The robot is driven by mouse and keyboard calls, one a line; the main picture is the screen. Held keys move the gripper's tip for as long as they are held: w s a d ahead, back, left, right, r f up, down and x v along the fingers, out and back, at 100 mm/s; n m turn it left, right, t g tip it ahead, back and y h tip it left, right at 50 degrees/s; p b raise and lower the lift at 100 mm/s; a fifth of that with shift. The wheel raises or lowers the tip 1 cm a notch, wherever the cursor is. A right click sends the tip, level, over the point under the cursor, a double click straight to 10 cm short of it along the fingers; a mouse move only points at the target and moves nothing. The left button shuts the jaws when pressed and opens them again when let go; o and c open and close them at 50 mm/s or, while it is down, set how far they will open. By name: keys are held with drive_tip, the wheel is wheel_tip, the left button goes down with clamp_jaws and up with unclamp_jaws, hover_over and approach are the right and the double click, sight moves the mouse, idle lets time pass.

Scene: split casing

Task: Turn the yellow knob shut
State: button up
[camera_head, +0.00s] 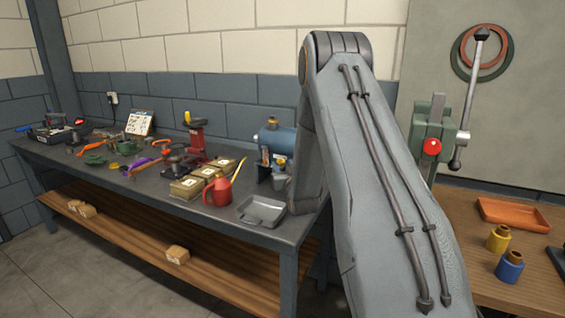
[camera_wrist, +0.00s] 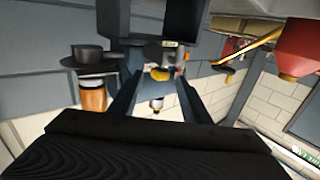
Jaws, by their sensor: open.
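A small yellow knob (camera_wrist: 160,75) shows in the wrist view, between and beyond the fingers of my gripper (camera_wrist: 158,88). The fingers are apart with nothing held between them; I cannot tell how far they are from the knob. In the head view a blue cylindrical machine (camera_head: 278,138) stands at the right end of the dark bench, with small yellow parts on its top and front. I cannot tell which of these is the knob in the wrist view. My arm hides my gripper in the head view.
The dark bench (camera_head: 150,187) carries a red watering can (camera_head: 217,191), a grey tray (camera_head: 262,211), several boxes and tools. A wooden table (camera_head: 462,262) at the right holds an orange tray (camera_head: 513,213) and two small bottles. A green lever press stands behind it.

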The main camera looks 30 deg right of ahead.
sight(281, 163)
drive_tip(key=shift+x, duration=1.2)
drive_tip(key=c, duration=1)
drive_tip(key=shift+c, duration=0.2)
